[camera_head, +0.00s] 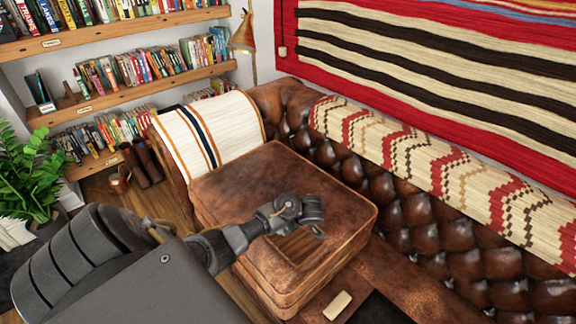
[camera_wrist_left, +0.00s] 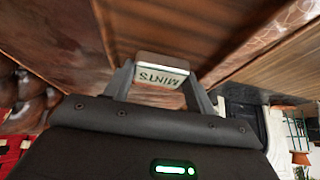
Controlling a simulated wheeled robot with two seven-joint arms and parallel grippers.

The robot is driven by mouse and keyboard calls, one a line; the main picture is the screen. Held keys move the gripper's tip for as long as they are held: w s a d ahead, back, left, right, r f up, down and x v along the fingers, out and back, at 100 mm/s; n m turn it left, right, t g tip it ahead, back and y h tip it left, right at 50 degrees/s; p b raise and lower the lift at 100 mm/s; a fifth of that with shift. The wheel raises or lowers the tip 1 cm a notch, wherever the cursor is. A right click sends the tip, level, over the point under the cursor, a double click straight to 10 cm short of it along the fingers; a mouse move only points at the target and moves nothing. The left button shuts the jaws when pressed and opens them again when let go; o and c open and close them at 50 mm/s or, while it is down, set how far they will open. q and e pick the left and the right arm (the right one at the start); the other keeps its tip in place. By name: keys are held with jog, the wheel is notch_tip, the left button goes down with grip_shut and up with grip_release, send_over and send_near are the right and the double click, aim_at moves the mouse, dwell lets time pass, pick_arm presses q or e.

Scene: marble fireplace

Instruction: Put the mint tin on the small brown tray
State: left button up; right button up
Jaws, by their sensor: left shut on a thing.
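In the head view my left gripper (camera_head: 316,230) hangs over the small brown tray (camera_head: 297,248), and the tin is hidden from that side. The tray is a flat, wooden-looking piece on the brown leather seat, partly covered by my gripper. I cannot tell how high the tin is above it. My right gripper is not in view.
The leather seat block (camera_head: 235,180) has free room behind the gripper. A pale block (camera_head: 337,305) lies lower down at the front. The tufted sofa back (camera_head: 430,210) rises to the right. A plant (camera_head: 28,175) and bookshelves (camera_head: 130,80) are at the left.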

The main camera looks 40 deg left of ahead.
pick_arm(q)
jog(key=shift+f, duration=1.2)
jog(key=shift+f, duration=0.1)
jog(key=shift+f+b, duration=0.15)
jog(key=shift+b, duration=0.15)
jog(key=o, duration=1)
jog(key=shift+o, duration=0.2)
jog(key=shift+d+r+p, duration=0.1)
jog(key=shift+r+p, duration=0.2)
jog(key=shift+r, duration=0.1)
jog(key=p+v, duration=0.1)
jog(key=v, duration=1)
jog(key=shift+d+r, duration=0.15)
jog(key=shift+r, duration=0.15)
